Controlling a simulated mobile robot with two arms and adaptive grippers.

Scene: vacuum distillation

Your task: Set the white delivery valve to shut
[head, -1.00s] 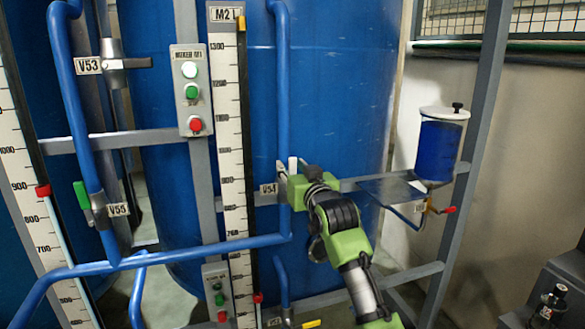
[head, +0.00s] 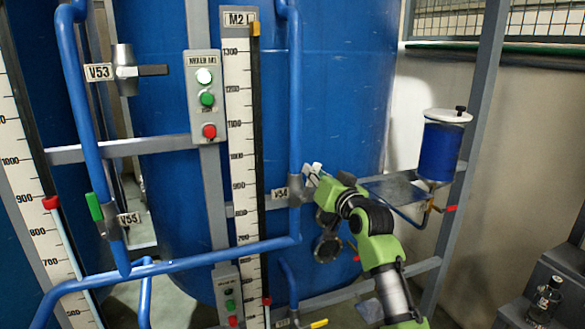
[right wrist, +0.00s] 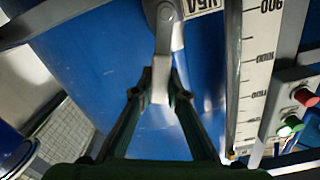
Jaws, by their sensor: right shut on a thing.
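The white delivery valve, labelled V54 (head: 281,194), sits on the vertical blue pipe in the middle of the head view. Its white handle (head: 317,167) shows right of the pipe, leaning up and to the right. My right gripper (head: 311,174) is at this handle and partly covers it. In the right wrist view the pale handle (right wrist: 162,74) runs from the grey valve body (right wrist: 163,14) down between my fingertips (right wrist: 160,96), which are closed on its end. The handle's exact angle is hard to tell. My left gripper is not in view.
A button box (head: 204,96) and scale (head: 240,130) stand left of V54. A blue container (head: 441,150) hangs on the right. A grey rail crosses behind my right gripper.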

